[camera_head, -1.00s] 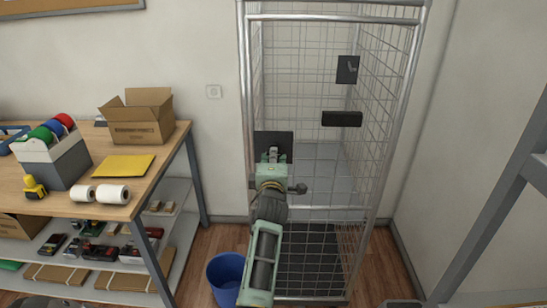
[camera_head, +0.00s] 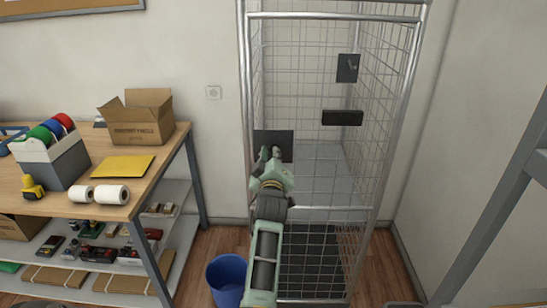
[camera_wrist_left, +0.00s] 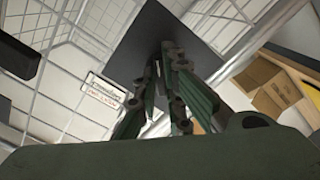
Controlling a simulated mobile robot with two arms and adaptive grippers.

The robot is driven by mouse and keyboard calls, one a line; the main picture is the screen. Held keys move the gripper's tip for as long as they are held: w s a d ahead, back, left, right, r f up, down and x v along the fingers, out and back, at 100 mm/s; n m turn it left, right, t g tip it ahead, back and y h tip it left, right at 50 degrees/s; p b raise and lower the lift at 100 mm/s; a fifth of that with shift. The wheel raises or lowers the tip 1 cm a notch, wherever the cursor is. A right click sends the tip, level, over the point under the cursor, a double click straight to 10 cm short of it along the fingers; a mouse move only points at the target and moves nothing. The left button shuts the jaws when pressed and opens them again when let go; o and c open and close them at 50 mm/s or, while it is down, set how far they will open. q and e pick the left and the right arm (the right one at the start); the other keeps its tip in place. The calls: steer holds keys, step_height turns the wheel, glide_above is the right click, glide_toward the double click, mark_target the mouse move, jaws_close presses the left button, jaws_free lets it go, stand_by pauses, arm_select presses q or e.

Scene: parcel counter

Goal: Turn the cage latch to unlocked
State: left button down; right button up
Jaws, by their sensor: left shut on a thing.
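The tall wire cage (camera_head: 310,16) stands at the back centre. A dark square latch plate (camera_head: 285,140) sits on its left side, and shows in the wrist view (camera_wrist_left: 195,35) behind the fingers. My left gripper (camera_head: 270,154) is at this plate, shut on the latch handle; the fingers (camera_wrist_left: 166,60) and the plate's edge hide most of the handle, so its exact angle cannot be told. My right gripper is not in view.
A dark plate with a small lever (camera_head: 347,68) and a black bar (camera_head: 342,118) are on the cage's right part. A white label with red print (camera_wrist_left: 105,90) hangs by the mesh. A workbench (camera_head: 165,165) stands left, a blue bucket (camera_head: 226,277) below.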

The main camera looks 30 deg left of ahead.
arm_select(q)
steer(key=shift+m, duration=4.4)
steer(key=c, duration=1.9)
jaws_free()
steer(key=shift+o, duration=0.2)
step_height(320, 180, up, 10)
